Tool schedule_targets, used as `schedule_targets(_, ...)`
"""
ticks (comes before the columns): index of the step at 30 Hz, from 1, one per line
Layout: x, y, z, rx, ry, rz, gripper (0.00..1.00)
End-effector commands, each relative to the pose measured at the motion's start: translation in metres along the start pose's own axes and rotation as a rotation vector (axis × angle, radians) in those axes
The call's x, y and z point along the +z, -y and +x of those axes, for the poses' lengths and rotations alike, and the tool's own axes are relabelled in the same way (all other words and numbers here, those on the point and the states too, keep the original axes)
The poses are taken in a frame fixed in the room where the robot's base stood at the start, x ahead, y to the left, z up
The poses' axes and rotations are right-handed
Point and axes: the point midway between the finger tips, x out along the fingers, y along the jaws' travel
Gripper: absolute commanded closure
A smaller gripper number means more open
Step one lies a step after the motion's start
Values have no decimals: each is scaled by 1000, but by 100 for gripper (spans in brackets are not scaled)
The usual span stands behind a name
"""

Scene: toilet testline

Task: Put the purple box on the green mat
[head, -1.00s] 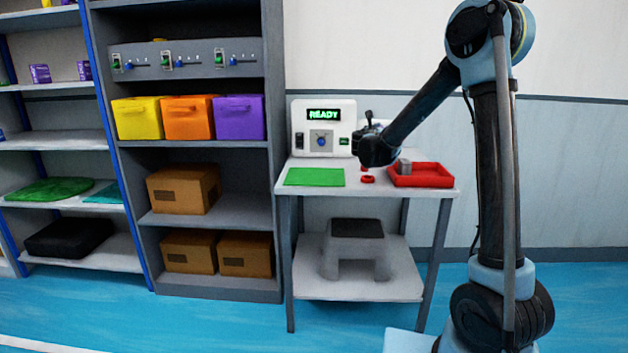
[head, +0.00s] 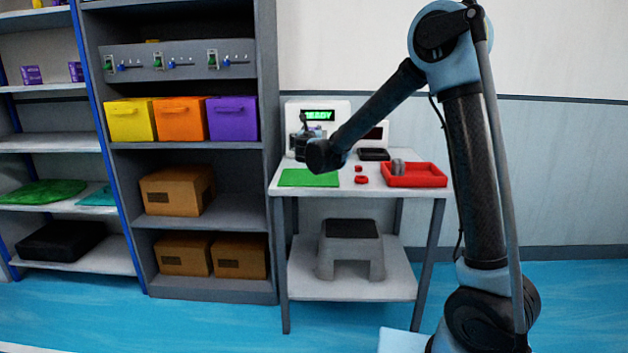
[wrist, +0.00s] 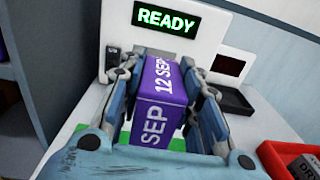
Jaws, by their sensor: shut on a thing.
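My gripper (wrist: 163,95) is shut on the purple box (wrist: 160,98), with one finger on each side of it. The box shows white "12 SEP" lettering in the wrist view. In the head view, my gripper's wrist is over the table in front of the machine and hides most of the box. The green mat (head: 308,178) lies flat at the table's left front. In the wrist view, strips of the mat (wrist: 178,145) show below the box and fingers. The box appears to be above the mat, but I cannot tell its height.
A white machine with a lit READY screen (wrist: 166,19) stands behind the mat. A red tray (head: 414,181) holding a grey item is at the table's right. Two small red pieces (head: 360,179) lie between mat and tray. A black tray (head: 374,154) is behind.

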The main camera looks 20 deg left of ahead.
Motion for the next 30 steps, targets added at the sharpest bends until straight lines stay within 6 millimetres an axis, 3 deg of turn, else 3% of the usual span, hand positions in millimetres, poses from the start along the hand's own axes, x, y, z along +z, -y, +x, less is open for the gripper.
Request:
schedule_targets(3, -6, -11, -4, 17, 0, 0, 100)
schedule_targets(12, -50, -11, -4, 18, 0, 0, 100)
schedule_targets(20, -66, -10, -4, 17, 0, 0, 100)
schedule_targets(30, -100, -10, -4, 17, 0, 0, 100)
